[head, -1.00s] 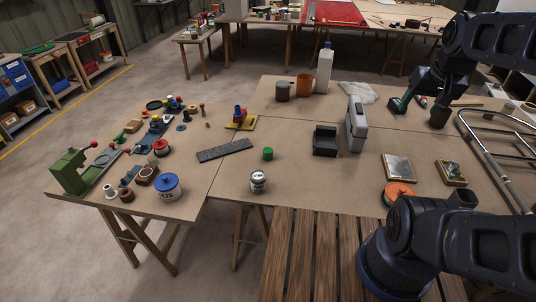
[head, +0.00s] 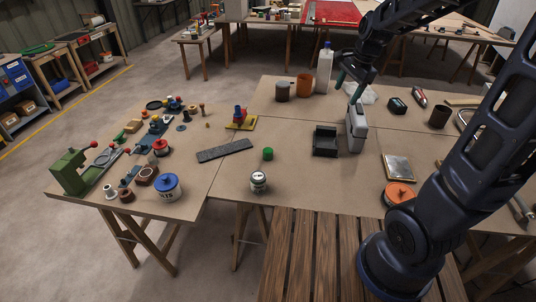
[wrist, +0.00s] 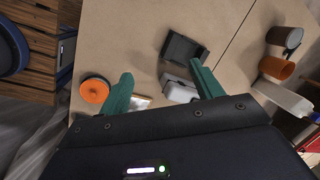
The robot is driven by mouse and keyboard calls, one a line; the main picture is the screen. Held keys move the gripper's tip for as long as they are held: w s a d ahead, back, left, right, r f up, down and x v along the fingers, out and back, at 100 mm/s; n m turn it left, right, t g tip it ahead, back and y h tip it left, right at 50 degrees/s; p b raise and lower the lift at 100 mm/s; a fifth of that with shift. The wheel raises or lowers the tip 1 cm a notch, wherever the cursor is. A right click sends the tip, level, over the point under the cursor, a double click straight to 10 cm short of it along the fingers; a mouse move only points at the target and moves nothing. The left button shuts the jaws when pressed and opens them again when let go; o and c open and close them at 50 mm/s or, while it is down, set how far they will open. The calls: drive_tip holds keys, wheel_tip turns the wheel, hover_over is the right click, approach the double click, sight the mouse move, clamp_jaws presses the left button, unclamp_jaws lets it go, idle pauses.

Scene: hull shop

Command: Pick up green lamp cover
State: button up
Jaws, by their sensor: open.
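The small green round piece (head: 268,154), which looks like the green lamp cover, sits on the tabletop left of the black tray. It does not show in the wrist view. My gripper (head: 348,86) hangs over the far part of the table, above the grey case, well to the upper right of the green piece. Its green fingers stand wide apart and empty in the wrist view (wrist: 160,80).
The black tray (head: 325,142) and upright grey case (head: 356,130) stand right of the green piece. A white-lidded jar (head: 258,182) is in front of it, a dark flat strip (head: 224,150) left. A white bottle (head: 324,68) and orange cup (head: 304,85) stand behind.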

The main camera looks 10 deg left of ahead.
drive_tip(key=w+a+f+m+g, duration=0.1)
drive_tip(key=w+a+f+m, duration=0.15)
drive_tip(key=a+f, duration=0.35)
drive_tip(key=w+a+f+m, duration=0.2)
drive_tip(key=a+f+m, duration=0.15)
drive_tip(key=a, duration=0.35)
drive_tip(key=m+h, duration=0.2)
drive_tip(key=m, duration=0.4)
hover_over(267, 149)
wheel_tip(267, 149, down, 14)
drive_tip(key=shift+s+f, duration=0.1)
drive_tip(key=shift+f, duration=5.45)
drive_tip(key=c, duration=1)
drive_tip(key=shift+r, duration=0.1)
drive_tip(key=shift+c, duration=0.2)
